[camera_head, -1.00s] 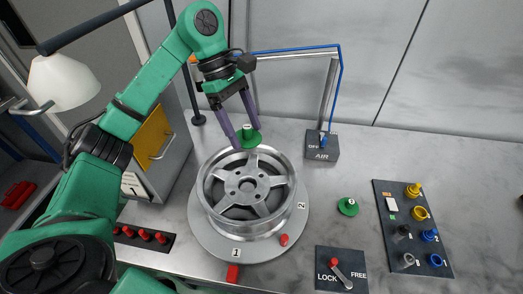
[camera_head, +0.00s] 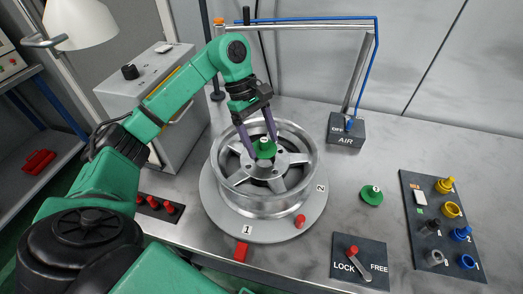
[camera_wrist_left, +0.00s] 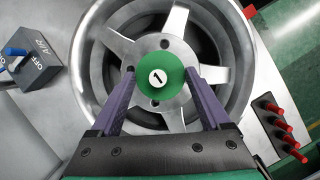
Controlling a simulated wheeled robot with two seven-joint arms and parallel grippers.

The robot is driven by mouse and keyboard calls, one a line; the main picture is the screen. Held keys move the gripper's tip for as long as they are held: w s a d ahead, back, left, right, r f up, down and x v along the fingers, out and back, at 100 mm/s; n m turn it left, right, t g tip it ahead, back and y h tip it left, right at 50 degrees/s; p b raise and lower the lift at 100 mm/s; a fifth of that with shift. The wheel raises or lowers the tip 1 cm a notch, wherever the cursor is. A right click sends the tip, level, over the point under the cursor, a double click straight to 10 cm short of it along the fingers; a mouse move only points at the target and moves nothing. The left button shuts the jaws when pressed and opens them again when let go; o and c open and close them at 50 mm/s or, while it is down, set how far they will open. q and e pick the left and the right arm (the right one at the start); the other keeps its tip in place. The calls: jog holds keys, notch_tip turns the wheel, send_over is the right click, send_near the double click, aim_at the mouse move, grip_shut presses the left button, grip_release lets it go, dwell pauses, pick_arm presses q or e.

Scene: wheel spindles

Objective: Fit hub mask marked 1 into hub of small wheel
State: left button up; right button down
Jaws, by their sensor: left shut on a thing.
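My left gripper (camera_head: 259,140) is shut on the green hub mask marked 1 (camera_head: 264,150). It holds the mask over the middle of the wheel (camera_head: 282,203), inside the rim's outline. In the left wrist view the mask (camera_wrist_left: 158,79) shows its "1" label between the two purple fingers and covers the hub centre. The wheel is silver with several spokes and lies flat on a round grey turntable (camera_head: 227,218) marked 1 and 2. I cannot tell whether the mask touches the hub, as the mask hides the bore. My right gripper is not in view.
A second green mask (camera_head: 371,195) lies on the table right of the wheel. A panel (camera_head: 444,228) with coloured plugs and rings stands at the right. A LOCK/FREE lever plate (camera_head: 360,262) is in front, an AIR box (camera_head: 346,131) behind. Red pegs (camera_head: 154,203) stand left.

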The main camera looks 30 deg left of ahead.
aim_at(259, 145)
pick_arm(q)
notch_tip(259, 145, down, 4)
jog(key=shift+f+p, duration=0.1)
jog(key=shift+p, duration=0.3)
grip_shut()
jog(key=o, duration=1.3)
grip_release()
jog(key=shift+f, duration=0.2)
jog(key=shift+s, duration=0.1)
